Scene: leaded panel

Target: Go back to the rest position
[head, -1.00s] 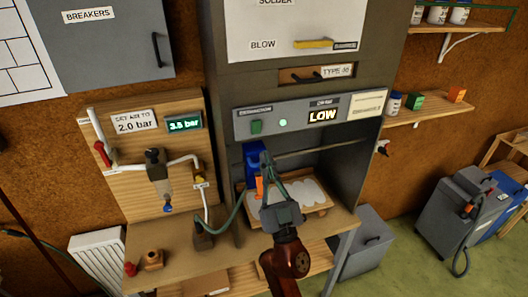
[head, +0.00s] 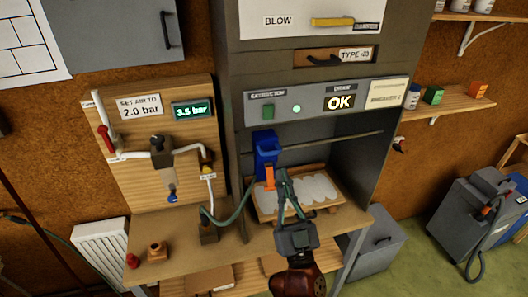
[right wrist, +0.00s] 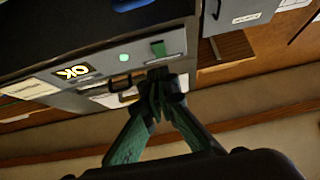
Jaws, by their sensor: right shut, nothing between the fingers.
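My right gripper (head: 284,180) is shut and empty. In the head view it reaches up from the bottom, in front of the cabinet opening and over the wooden tray (head: 262,215) with pale, rounded pieces in it. In the right wrist view its green fingers (right wrist: 158,82) meet at the tips, with the cabinet's control panel (right wrist: 105,72) beyond them. The panel's display (head: 339,102) reads OK, and a green light glows beside it. My left gripper is not in the head view.
A blue holder (head: 265,150) with an orange part (head: 270,177) is just left of the gripper. A green hose (head: 228,218) runs beside it. The air board (head: 150,180) stands left, its gauge (head: 192,110) reading 3.5 bar. A grey bin (head: 375,245) stands right of the bench.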

